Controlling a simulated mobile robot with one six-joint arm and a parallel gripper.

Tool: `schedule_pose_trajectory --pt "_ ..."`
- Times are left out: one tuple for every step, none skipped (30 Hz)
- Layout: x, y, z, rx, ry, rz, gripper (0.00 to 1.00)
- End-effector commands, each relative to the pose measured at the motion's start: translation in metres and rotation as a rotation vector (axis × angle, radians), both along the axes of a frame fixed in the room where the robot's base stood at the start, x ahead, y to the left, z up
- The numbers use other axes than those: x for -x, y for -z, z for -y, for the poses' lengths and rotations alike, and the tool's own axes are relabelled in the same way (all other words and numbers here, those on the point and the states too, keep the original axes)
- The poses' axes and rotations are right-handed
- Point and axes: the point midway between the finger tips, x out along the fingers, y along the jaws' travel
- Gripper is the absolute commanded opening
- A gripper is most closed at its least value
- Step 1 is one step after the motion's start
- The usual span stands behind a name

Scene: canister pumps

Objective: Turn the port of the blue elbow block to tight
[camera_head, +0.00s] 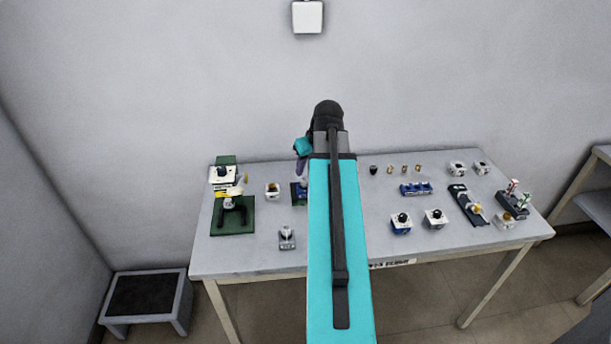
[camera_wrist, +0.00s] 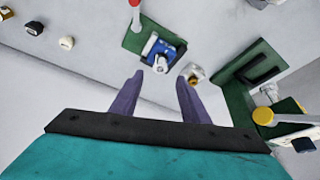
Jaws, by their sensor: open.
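In the wrist view, a blue block (camera_wrist: 171,47) with a grey fitting on its face sits on a green plate (camera_wrist: 135,41); I take it for the blue elbow block. My gripper (camera_wrist: 160,76) has two purple fingers, spread apart with nothing between them. The tips point toward the blue block and appear short of it; the exact gap is unclear. In the head view, my gripper (camera_head: 301,168) is above the table's back left part. My teal arm hides most of the green plate (camera_head: 296,194) there. How the port is turned cannot be made out.
On the table (camera_head: 262,262), a green stand (camera_head: 232,218) with a yellow part is left of the plate. A small block with a brass-coloured port (camera_head: 272,190) stands between them. Several blocks, a blue rack (camera_head: 416,189) and dark fixtures occupy the right side.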

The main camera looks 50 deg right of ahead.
Motion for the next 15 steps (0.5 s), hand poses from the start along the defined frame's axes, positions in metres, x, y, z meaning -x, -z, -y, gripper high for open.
schedule_pose_trajectory --pt "-0.002 0.005 0.001 -0.001 0.000 -0.002 0.42" --pt "-0.003 0.007 0.001 -0.001 0.000 -0.002 0.42" --pt "-0.004 0.011 0.001 -0.001 0.000 -0.002 0.42" --pt "-0.005 0.013 0.001 -0.001 0.000 -0.002 0.42" --pt "-0.006 0.016 0.002 -0.001 0.000 -0.002 0.42" --pt "-0.008 0.020 0.003 -0.001 0.000 -0.002 0.42" --pt "-0.009 0.023 0.003 -0.001 0.000 -0.002 0.42" --pt "-0.010 0.025 0.003 -0.001 0.000 -0.002 0.42" --pt "-0.011 0.029 0.004 -0.001 0.000 -0.002 0.42" --pt "-0.013 0.031 0.004 -0.001 0.000 -0.002 0.42" --pt "-0.014 0.034 0.004 -0.001 0.000 -0.002 0.42" --pt "-0.015 0.038 0.005 -0.001 0.000 -0.002 0.42" --pt "-0.016 0.040 0.005 -0.001 0.000 -0.002 0.42" --pt "-0.017 0.042 0.005 -0.001 0.000 -0.002 0.42" --pt "-0.019 0.046 0.006 -0.001 0.000 -0.001 0.42"
